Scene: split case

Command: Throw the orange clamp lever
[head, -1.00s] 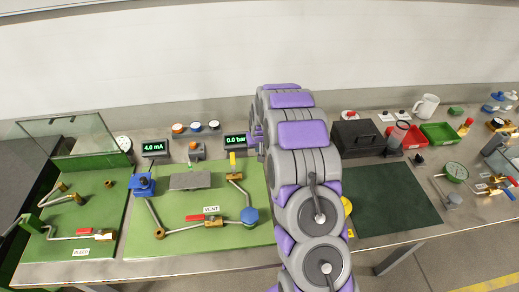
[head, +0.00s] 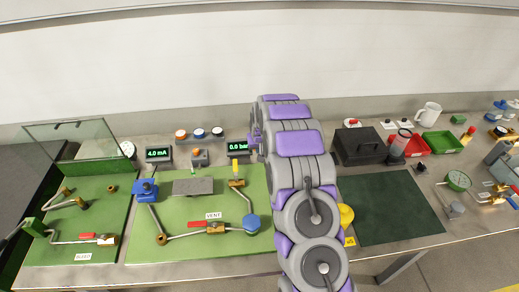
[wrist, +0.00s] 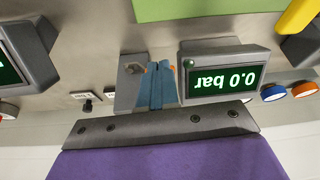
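In the wrist view, my gripper (wrist: 157,82) shows as two blue fingers close together, reaching to a small grey metal fitting (wrist: 130,84) on the bench. A small orange piece (wrist: 173,68), likely the clamp lever, shows at the right edge of the fingers. Most of it is hidden behind them, and I cannot tell whether they touch or grip it. The pressure display (wrist: 226,78) reading 0.0 bar, upside down here, stands just right of the fingers. In the head view my arm hides the gripper's fingertips and this spot.
In the head view the same display (head: 237,148) stands just left of my arm. A grey block with an orange top (head: 198,153) is further left. Green mats with valves and pipes fill the left bench. A black box (head: 360,146) and green mat (head: 385,205) lie right.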

